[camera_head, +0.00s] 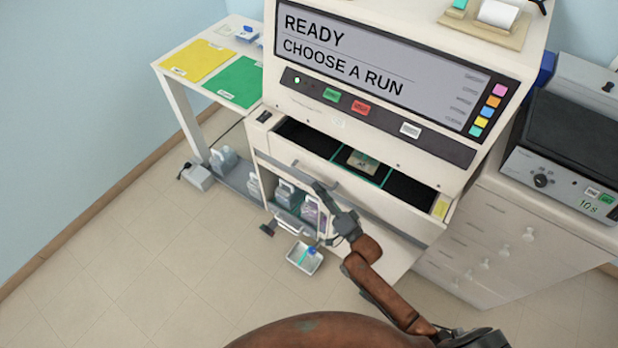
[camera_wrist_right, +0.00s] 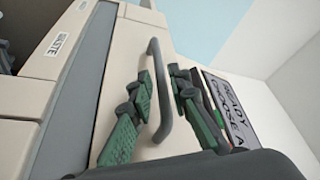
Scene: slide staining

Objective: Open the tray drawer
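The tray drawer's front (camera_head: 300,163) is a cream panel low on the staining machine, with a grey bar handle (camera_wrist_right: 163,95) standing off it. My right gripper (camera_head: 330,197) is at this front, and the gripper and arm partly cover the handle in the head view. In the right wrist view, the green-padded fingers of my right gripper (camera_wrist_right: 162,90) lie on either side of the bar, with slim gaps seeming to show. A dark bay (camera_head: 405,187) with a green-framed slot shows above the front; I cannot tell whether it is the drawer's inside. My left gripper is out of view.
The machine's screen (camera_head: 390,62) reads READY, CHOOSE A RUN. Bottles (camera_head: 287,195) stand in the lower compartment, and a small white tray (camera_head: 305,257) is below. A side table (camera_head: 172,88) holds yellow and green sheets. A cabinet (camera_head: 500,235) stands at right. The left floor is clear.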

